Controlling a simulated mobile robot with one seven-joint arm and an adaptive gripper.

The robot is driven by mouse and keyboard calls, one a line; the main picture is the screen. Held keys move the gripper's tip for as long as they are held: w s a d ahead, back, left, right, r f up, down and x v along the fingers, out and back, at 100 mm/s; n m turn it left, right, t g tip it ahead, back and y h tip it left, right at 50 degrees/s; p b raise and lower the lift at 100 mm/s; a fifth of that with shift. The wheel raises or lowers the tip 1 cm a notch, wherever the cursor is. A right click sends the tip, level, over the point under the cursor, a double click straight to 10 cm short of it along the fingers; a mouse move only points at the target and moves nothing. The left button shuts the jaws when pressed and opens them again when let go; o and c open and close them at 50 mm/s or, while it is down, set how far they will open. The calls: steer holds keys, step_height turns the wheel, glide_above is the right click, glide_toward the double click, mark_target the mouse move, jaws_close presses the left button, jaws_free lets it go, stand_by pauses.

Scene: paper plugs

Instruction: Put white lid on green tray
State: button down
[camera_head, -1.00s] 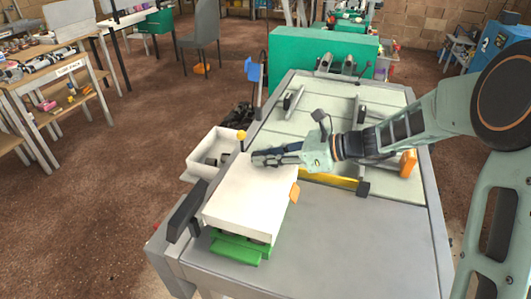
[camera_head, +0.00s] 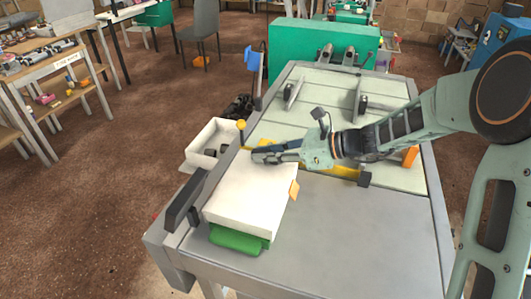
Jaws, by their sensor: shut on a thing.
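The white lid (camera_head: 250,198) is a large flat box-like cover lying over the green tray (camera_head: 238,239) at the left of the machine table. Only the tray's near green edge shows below the lid's near side; the rest is hidden. My gripper (camera_head: 268,156) reaches in from the right and is shut on the far edge of the lid. I cannot tell whether the lid rests fully on the tray all round.
A grey machine table (camera_head: 350,235) holds the tray, with clear room to the right. A dark bar (camera_head: 185,200) stands close left of the lid. An orange tab (camera_head: 294,190) sits at its right side. A white bin (camera_head: 212,144) is behind left.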

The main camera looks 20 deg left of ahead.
steer(key=shift+f+b, duration=0.3)
steer(key=shift+f, duration=0.2)
steer(key=c, duration=1.8)
jaws_free()
steer(key=shift+o, duration=0.2)
steer(key=shift+d, duration=0.1)
